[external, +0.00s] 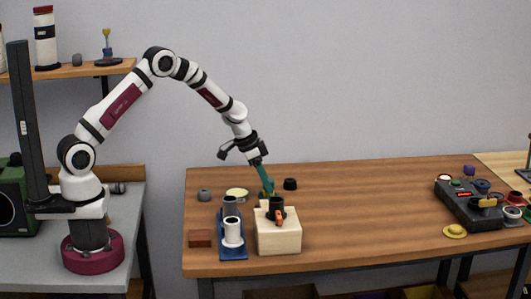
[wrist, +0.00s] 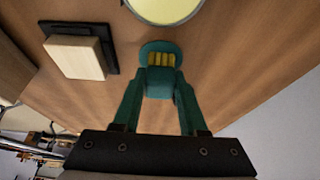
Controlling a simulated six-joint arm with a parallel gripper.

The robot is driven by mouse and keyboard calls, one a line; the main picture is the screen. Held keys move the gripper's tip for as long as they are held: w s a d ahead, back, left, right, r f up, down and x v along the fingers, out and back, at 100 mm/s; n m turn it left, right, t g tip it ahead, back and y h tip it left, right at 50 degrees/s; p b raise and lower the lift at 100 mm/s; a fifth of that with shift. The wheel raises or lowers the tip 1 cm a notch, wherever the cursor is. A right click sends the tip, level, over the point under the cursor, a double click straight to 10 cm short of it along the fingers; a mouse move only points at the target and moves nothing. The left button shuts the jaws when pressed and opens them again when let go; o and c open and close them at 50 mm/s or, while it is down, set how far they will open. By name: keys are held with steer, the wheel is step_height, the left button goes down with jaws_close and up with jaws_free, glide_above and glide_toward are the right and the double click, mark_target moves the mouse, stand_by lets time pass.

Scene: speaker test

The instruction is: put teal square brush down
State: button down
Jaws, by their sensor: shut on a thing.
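The teal square brush (wrist: 160,84) is between the fingertips of my gripper (wrist: 161,92) in the wrist view. Its yellow bristles (wrist: 166,60) point away from the palm, and a rounded teal part (wrist: 158,46) shows just beyond them. My gripper's fingers are teal too and are shut on the brush. In the external view my gripper (external: 266,186) points down low over the left part of the table, behind the pale wooden block (external: 279,238). The brush is small there and partly hidden; I cannot tell whether it touches the table.
A pale yellow disc (external: 237,194) lies left of my gripper, and a black object (external: 290,184) is close on its right. A blue tray (external: 233,253) holds cups. The table's middle (external: 370,210) is clear.

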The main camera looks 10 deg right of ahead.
steer(key=shift+c, duration=2.2)
jaws_free()
steer(key=shift+f, duration=0.1)
steer(key=v, duration=1.2)
steer(key=w+a+r+n+y, duration=0.1)
steer(key=w+a+r+n, duration=0.1)
steer(key=a, duration=0.6)
steer(key=w+a+r+n+y, duration=0.1)
steer(key=w+a+r, duration=0.15)
steer(key=a, duration=0.55)
steer(key=s+a+r+n+t+y, duration=0.1)
steer(key=s+a+n, duration=0.2)
steer(key=a, duration=0.7)
steer(key=s+a+r+n+y, duration=0.1)
steer(key=s+a+n, duration=0.1)
steer(key=a, duration=0.8)
steer(key=s+a+f+n+g+y, duration=0.1)
steer(key=s+a+n, duration=0.3)
steer(key=s+a, duration=0.6)
steer(key=shift+a+f+y, duration=0.15)
steer(key=shift+a+y, duration=0.25)
steer(key=shift+y, duration=0.3)
